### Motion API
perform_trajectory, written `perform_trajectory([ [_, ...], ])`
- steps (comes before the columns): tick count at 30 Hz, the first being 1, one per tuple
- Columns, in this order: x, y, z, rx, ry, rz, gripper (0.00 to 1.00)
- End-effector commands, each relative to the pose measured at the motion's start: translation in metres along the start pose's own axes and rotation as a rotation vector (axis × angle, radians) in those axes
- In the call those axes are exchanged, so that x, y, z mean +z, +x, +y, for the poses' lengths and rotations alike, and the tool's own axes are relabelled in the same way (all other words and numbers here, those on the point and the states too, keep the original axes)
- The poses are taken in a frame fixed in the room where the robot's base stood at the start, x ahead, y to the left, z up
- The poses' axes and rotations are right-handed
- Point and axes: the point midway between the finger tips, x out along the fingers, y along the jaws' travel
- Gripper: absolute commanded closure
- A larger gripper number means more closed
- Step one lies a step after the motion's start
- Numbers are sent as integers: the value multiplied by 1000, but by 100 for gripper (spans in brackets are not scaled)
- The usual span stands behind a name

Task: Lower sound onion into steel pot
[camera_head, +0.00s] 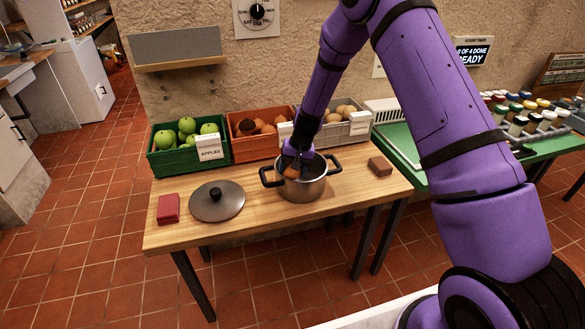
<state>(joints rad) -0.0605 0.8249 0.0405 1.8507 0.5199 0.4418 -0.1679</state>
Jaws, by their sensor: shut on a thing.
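The steel pot (301,190) stands upright on the wooden table, with a dark handle on each side. My gripper (292,168) points down into the pot's mouth and is shut on an orange-brown onion (290,173). The onion is at the level of the pot's opening; I cannot tell whether it touches the pot's floor. The fingers and rim partly hide it. The pot's lid (217,203) lies flat on the table to the left of the pot.
Behind the pot stand a green crate of apples (160,160), an orange crate of onions (250,152) and a grey crate (355,139). A red block (168,208) lies front left, a brown block (380,166) at right. A green table (405,158) with several jars adjoins at right.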

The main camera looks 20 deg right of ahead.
Motion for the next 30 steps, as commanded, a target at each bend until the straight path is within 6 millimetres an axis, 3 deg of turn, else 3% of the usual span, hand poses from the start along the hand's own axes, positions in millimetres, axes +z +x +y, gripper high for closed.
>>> perform_trajectory([
  [1,0,0,-1,-1,-1,1,32],
  [4,0,0,-1,-1,-1,1,9],
  [5,0,0,-1,-1,-1,1,7],
  [17,-1,-10,-1,-1,-1,2,7],
  [30,-1,-87,-1,-1,0,4,7],
])
